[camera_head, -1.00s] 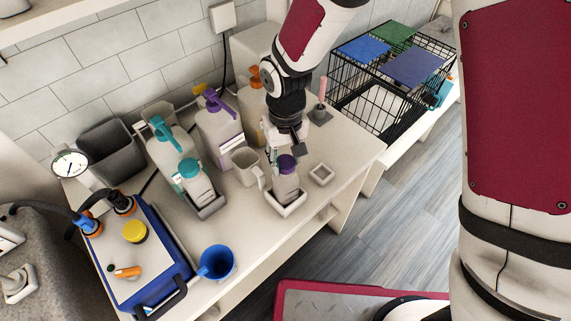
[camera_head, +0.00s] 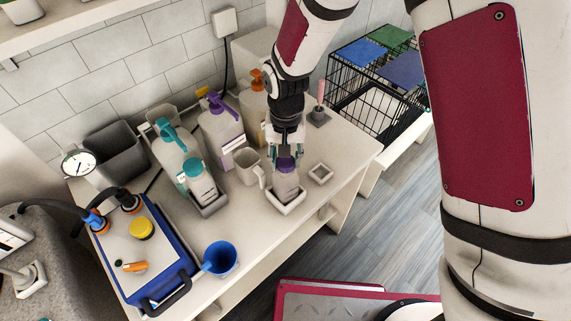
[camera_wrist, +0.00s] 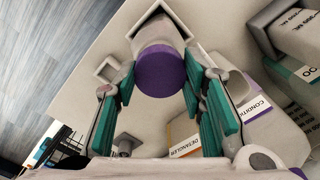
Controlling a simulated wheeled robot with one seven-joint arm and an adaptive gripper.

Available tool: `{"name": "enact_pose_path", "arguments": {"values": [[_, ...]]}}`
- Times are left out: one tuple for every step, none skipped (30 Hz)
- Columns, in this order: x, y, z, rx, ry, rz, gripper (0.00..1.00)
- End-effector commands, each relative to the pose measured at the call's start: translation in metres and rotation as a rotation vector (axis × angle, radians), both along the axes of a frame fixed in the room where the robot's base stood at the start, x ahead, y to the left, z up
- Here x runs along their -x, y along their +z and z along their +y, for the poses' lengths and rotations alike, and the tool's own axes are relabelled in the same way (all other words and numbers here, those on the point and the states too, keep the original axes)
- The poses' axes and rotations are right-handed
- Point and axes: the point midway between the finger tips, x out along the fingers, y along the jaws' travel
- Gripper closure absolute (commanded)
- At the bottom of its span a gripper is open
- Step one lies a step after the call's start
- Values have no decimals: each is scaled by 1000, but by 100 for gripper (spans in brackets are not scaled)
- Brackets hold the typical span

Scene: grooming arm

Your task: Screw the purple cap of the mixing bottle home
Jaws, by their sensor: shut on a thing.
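The mixing bottle (camera_head: 286,187) stands upright in a white square holder (camera_head: 291,208) near the counter's front edge. Its purple cap (camera_head: 285,164) sits on top; whether it is fully seated cannot be told. My gripper (camera_head: 285,154) points down from above and is shut on the cap, one finger on each side. In the wrist view, the teal finger pads flank the purple cap (camera_wrist: 160,74), with the pale bottle (camera_wrist: 157,30) beyond it.
A beige jug (camera_head: 248,168) stands close left of the bottle, and an empty small square holder (camera_head: 320,174) lies close right. Pump bottles, one with a purple pump (camera_head: 221,126), stand behind. A blue cup (camera_head: 219,258) and a blue-edged case (camera_head: 150,250) are front left.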

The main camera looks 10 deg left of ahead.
Motion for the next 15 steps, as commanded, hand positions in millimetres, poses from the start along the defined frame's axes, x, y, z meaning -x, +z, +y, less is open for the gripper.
{"name": "enact_pose_path", "arguments": {"values": [[1, -1, 0, 1, 1, 2, 100], [1, -1, 0, 0, 2, 2, 100], [1, -1, 0, 1, 1, 2, 100], [1, -1, 0, 1, -5, 2, 100], [1, -1, 0, 1, -21, 2, 100], [1, -1, 1, 1, -55, 2, 100], [1, -1, 1, 1, -93, 2, 100], [1, -1, 0, 2, -139, 2, 100], [1, -1, 1, 2, -198, 1, 100], [1, -1, 1, 2, -243, 1, 100], [1, -1, 1, 2, -282, 1, 100], [1, -1, 1, 2, -328, 2, 100], [1, -1, 0, 2, -355, 1, 100], [1, -1, 0, 2, -377, 2, 100], [1, -1, 0, 1, -394, 2, 100]]}}
